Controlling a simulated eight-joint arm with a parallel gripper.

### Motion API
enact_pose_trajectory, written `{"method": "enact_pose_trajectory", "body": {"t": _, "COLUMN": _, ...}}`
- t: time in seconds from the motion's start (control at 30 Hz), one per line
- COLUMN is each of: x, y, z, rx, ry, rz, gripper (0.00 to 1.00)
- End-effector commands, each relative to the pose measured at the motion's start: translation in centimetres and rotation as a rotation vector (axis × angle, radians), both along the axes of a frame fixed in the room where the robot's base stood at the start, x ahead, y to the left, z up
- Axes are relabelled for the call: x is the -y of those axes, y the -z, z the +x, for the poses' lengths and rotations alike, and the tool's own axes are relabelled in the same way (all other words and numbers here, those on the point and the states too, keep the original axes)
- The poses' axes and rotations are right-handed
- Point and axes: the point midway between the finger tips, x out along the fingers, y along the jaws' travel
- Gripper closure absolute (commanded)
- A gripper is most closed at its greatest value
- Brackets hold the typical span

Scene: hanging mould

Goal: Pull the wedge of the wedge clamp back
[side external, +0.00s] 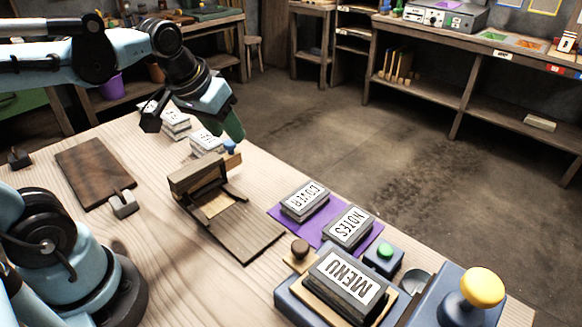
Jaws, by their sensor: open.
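The wooden wedge clamp (197,176) stands on the table, with a dark crossbar over a wooden board. A lighter wooden wedge (233,161) sticks out at its far right end, with a small blue knob (229,147) beside it. My gripper (232,128) hangs just above the blue knob, its green fingers pointing down. It is open and appears to hold nothing. The fingers overlap in this view, so I cannot tell whether the knob is between them or whether they touch it.
White-labelled blocks (206,142) stand behind the clamp. A dark board (94,172) lies left.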

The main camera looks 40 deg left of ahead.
Motion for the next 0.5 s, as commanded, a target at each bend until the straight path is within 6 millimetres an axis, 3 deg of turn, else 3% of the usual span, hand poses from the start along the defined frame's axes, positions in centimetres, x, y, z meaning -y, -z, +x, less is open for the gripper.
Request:
{"method": "enact_pose_trajectory", "body": {"t": 0.2, "x": -3.3, "y": -2.8, "z": 3.0, "rx": -0.197, "ry": -0.253, "rz": -0.082, "gripper": 0.58}}
{"method": "enact_pose_trajectory", "body": {"t": 0.5, "x": -6.7, "y": -4.3, "z": 5.2, "rx": -0.385, "ry": -0.505, "rz": -0.144, "gripper": 0.58}}
